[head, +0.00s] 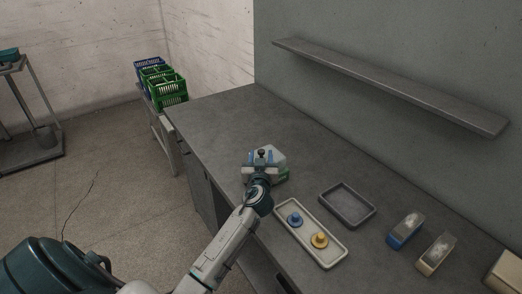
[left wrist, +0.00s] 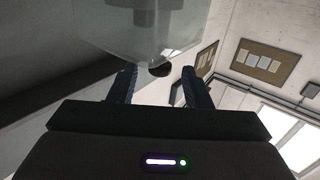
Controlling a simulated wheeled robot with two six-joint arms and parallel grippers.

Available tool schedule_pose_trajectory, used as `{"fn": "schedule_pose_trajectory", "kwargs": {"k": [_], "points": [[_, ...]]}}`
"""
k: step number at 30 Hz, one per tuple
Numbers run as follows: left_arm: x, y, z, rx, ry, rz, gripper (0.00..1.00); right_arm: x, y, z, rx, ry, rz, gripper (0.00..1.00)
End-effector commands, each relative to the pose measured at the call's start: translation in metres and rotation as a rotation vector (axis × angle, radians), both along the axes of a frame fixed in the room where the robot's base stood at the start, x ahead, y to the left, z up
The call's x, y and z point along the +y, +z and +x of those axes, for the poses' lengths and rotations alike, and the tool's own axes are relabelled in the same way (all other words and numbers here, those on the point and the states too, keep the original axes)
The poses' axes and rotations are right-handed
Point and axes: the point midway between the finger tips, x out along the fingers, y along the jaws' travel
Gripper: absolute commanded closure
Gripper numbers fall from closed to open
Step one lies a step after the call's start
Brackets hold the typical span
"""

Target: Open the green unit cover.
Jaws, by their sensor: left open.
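The green unit (head: 283,176) stands on the grey bench, partly hidden behind my left gripper. Its cover (head: 277,156) is pale and see-through, and it looks down over the unit. My left gripper (head: 262,154) is open in front of the unit, at the cover's near side. In the left wrist view the clear cover (left wrist: 145,32) hangs over the fingertips. A small dark round knob (left wrist: 159,69) lies between the two open fingers of the gripper (left wrist: 161,82); I cannot tell whether they touch it. My right gripper is not in view.
A pale tray (head: 291,240) holds a blue piece (head: 295,219) and a yellow piece (head: 320,240). An empty grey tray (head: 347,207) lies beside it. Blue (head: 405,231) and yellow (head: 436,254) units stand at the right. A shelf (head: 390,80) is above. The bench's far left is clear.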

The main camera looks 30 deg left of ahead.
Motion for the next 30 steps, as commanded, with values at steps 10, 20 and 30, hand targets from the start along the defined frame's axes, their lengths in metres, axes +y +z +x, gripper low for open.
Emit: {"fn": "schedule_pose_trajectory", "kwargs": {"k": [10, 20, 30], "points": [[0.009, 0.0, 0.014, -0.001, 0.0, -0.001, 0.56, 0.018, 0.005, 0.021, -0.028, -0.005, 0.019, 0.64], [0.008, 0.0, 0.014, -0.001, 0.0, -0.001, 0.93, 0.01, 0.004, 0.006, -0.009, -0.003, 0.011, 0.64], [0.008, 0.002, 0.019, 0.011, 0.0, 0.004, 1.0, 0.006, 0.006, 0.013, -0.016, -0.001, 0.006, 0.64]]}}
